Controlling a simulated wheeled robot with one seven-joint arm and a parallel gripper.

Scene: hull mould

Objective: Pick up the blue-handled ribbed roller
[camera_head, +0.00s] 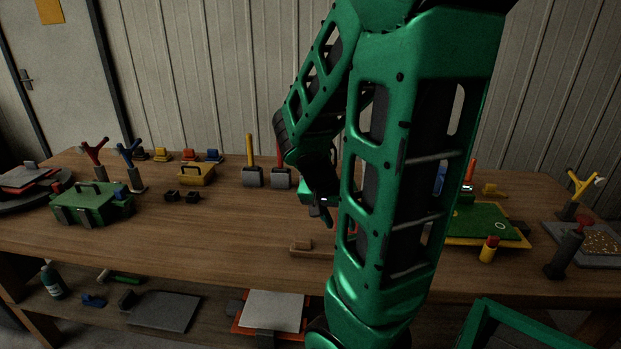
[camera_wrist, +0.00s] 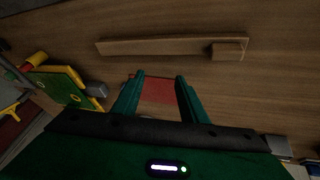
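A blue fork-shaped handle (camera_head: 130,152) stands upright in a dark post at the left of the table in the head view. It may be the blue-handled roller, but its ribs are too small to make out. Another blue piece (camera_head: 440,179) shows at the right edge of my arm, mostly hidden by it. My gripper (camera_wrist: 159,92) hangs over the middle of the table, well to the right of the blue fork handle.
A wooden piece with a block (camera_wrist: 170,46) lies near my gripper. A red fork handle (camera_head: 95,150) and a green toolbox (camera_head: 92,205) stand beside the blue fork handle. A green board with yellow edges (camera_head: 483,222) lies at right. My arm hides the table's middle.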

